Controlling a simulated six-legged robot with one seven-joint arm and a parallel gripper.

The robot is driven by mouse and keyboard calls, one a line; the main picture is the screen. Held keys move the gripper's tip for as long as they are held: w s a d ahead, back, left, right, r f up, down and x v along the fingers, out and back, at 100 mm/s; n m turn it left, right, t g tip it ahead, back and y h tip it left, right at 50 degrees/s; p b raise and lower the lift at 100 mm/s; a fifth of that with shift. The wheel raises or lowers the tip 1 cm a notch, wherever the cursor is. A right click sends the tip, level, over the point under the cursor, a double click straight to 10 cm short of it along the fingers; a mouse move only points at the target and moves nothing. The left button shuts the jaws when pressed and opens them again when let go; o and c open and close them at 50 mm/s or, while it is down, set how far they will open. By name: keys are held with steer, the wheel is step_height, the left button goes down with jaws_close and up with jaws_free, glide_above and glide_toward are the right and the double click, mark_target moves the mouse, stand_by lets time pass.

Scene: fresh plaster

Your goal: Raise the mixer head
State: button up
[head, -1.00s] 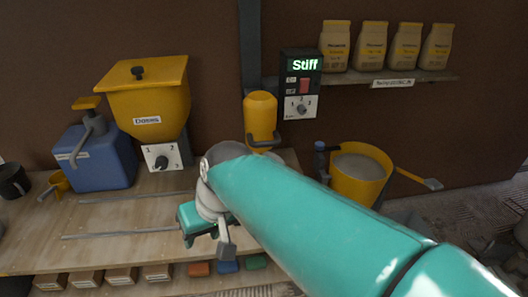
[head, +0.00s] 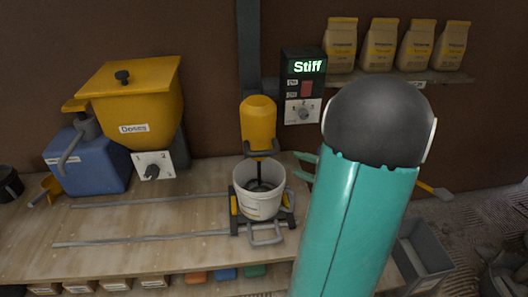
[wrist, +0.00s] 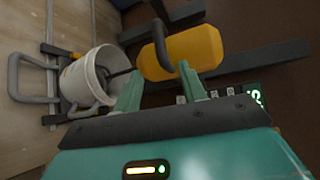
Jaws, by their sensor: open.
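The yellow mixer head (head: 258,122) is mounted on a dark upright column at the wall. A grey bar handle (head: 262,153) is at its lower front. Its dark shaft reaches down into a white bucket (head: 262,204) on the bench. My gripper (head: 305,167) is right of the head and handle, partly hidden by my arm. In the wrist view my gripper (wrist: 160,88) is open, its two green fingers pointing at the mixer head (wrist: 185,52). The handle (wrist: 160,42) shows just beyond the fingertips; I cannot tell whether they touch it.
The bucket sits in a dark carriage (head: 290,222) by two bench rails (head: 145,240). A control box (head: 303,85) reading "Stiff" is right of the column. A yellow hopper (head: 135,103) and blue container (head: 88,162) stand left. Bags (head: 380,45) line a shelf above my arm.

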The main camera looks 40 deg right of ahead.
mark_target(270, 155)
steer(key=x, duration=1.2)
steer(key=shift+w+a, duration=0.3)
steer(key=shift+w, duration=0.1)
steer(key=shift+c, duration=0.3)
jaws_close()
